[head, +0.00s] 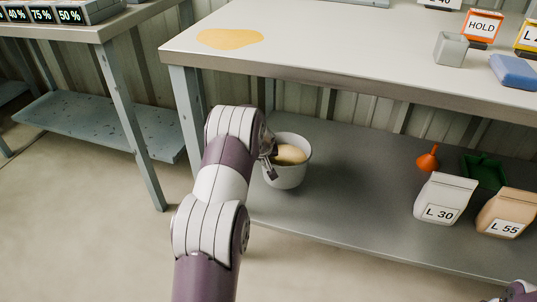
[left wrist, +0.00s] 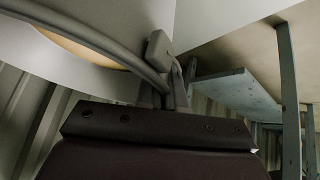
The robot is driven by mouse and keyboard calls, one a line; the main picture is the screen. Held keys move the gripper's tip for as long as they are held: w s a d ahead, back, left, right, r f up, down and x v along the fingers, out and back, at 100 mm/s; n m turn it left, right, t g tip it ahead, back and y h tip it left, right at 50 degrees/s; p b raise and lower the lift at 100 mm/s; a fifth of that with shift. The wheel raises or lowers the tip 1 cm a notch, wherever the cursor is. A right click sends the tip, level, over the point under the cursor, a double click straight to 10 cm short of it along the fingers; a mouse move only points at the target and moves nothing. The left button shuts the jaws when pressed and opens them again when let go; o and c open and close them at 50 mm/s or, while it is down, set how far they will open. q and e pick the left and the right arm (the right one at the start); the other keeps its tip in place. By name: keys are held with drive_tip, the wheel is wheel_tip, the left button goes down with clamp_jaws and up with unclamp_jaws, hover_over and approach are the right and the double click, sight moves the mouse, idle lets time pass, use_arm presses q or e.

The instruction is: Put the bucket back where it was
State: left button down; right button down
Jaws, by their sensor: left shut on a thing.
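The light grey bucket (head: 288,176) is at the left part of the lower shelf, under the front edge of the white-topped table. It looks upright, with a tan material inside. I cannot tell if its base touches the shelf. My left gripper (head: 269,163) is at the bucket's left rim and shut on it; my arm hides part of that side. In the left wrist view the bucket's curved rim (left wrist: 105,42) runs to the left gripper's fingers (left wrist: 162,62), with the tan material inside it.
The lower shelf (head: 345,215) is clear right of the bucket, up to an orange funnel (head: 428,158), a green scoop or tray (head: 485,172) and bags marked L 30 (head: 443,198) and L 55 (head: 505,214). A yellow patch (head: 230,39) marks the tabletop (head: 330,45).

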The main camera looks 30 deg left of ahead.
use_arm(q)
wheel_tip(320, 180, down, 4)
drive_tip(key=shift+w+r+b, duration=0.1)
drive_tip(key=shift+r+b, duration=0.1)
drive_tip(key=shift+b, duration=0.95)
drive_tip(key=shift+r, duration=0.1)
drive_tip(key=c, duration=1.5)
unclamp_jaws()
drive_tip(key=shift+f, duration=0.2)
drive_tip(key=shift+o, duration=1.2)
drive_tip(key=shift+r, duration=0.15)
